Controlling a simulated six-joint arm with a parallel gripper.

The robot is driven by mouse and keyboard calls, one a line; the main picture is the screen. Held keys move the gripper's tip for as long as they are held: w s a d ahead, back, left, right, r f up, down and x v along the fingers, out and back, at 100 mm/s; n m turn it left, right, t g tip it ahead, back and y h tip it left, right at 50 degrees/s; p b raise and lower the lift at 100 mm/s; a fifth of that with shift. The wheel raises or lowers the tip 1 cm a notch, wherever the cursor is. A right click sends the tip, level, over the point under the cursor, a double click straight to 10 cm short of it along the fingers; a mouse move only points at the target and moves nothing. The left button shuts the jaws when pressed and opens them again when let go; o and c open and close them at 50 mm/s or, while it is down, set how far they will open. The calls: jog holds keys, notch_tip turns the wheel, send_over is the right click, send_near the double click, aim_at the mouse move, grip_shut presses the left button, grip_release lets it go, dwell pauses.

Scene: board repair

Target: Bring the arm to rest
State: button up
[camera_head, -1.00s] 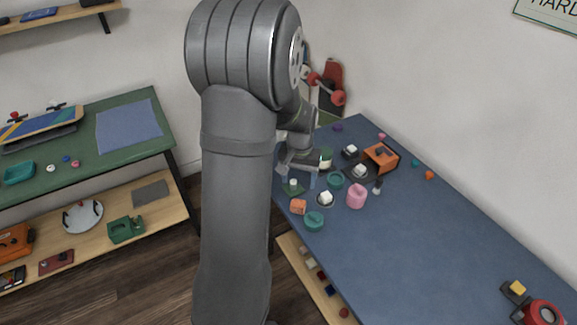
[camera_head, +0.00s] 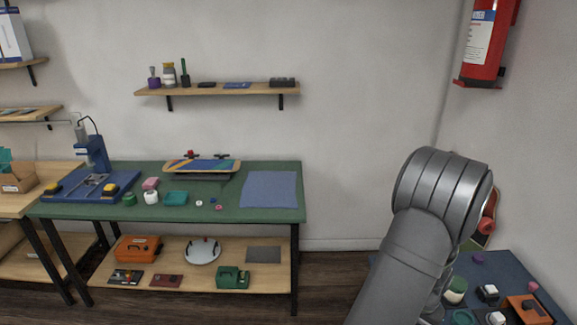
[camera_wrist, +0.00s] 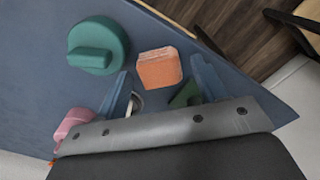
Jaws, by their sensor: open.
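My gripper (camera_wrist: 160,75) shows in the wrist view with its two blue fingers spread apart and nothing gripped between them. An orange block (camera_wrist: 160,68) lies on the blue bench top past the fingertips, in line with the gap; I cannot tell how far below. A round teal piece with a raised bar (camera_wrist: 97,46) lies to its left. Part of a pink piece (camera_wrist: 73,126) shows at the left, and a green piece (camera_wrist: 185,95) is partly hidden by the gripper. In the head view only my grey arm shows at the lower right; the gripper is not visible there.
The blue bench (camera_head: 498,266) at the lower right carries an orange box (camera_head: 526,309) and several small parts. A green bench (camera_head: 110,209) stands left, with a skateboard (camera_head: 202,166) on it. A fire extinguisher (camera_head: 487,45) hangs at the upper right.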

jog(key=shift+r, duration=0.4)
